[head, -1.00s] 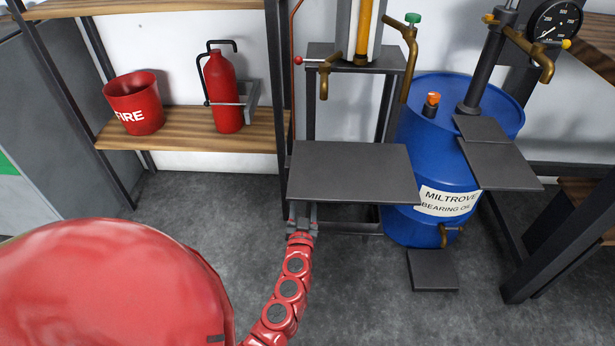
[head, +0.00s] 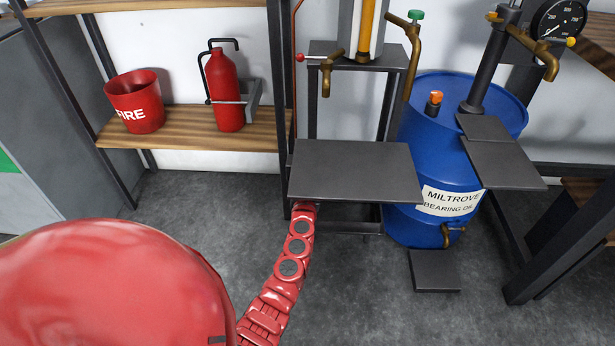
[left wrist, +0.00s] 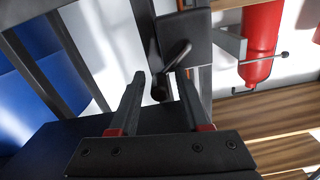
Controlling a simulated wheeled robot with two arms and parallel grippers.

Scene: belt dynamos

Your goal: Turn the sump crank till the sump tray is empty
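My left arm reaches under the front left corner of a flat dark grey plate on a stand (head: 355,170) in the head view, and the plate hides my left gripper there. In the left wrist view my left gripper (left wrist: 160,82) has its two fingers apart. A dark crank-like handle (left wrist: 178,54) on a dark grey block (left wrist: 186,28) shows just beyond and partly between the fingertips. I cannot tell whether the fingers touch it. The crank is hidden in the head view. I cannot tell which plate is the sump tray, or its contents. My right gripper is not in view.
A blue oil drum (head: 412,215) with a brass tap stands right of the stand, a small dark plate (head: 434,270) on the floor before it. A wooden shelf at left holds a red fire bucket (head: 134,97) and extinguisher (head: 222,85). Floor at left is clear.

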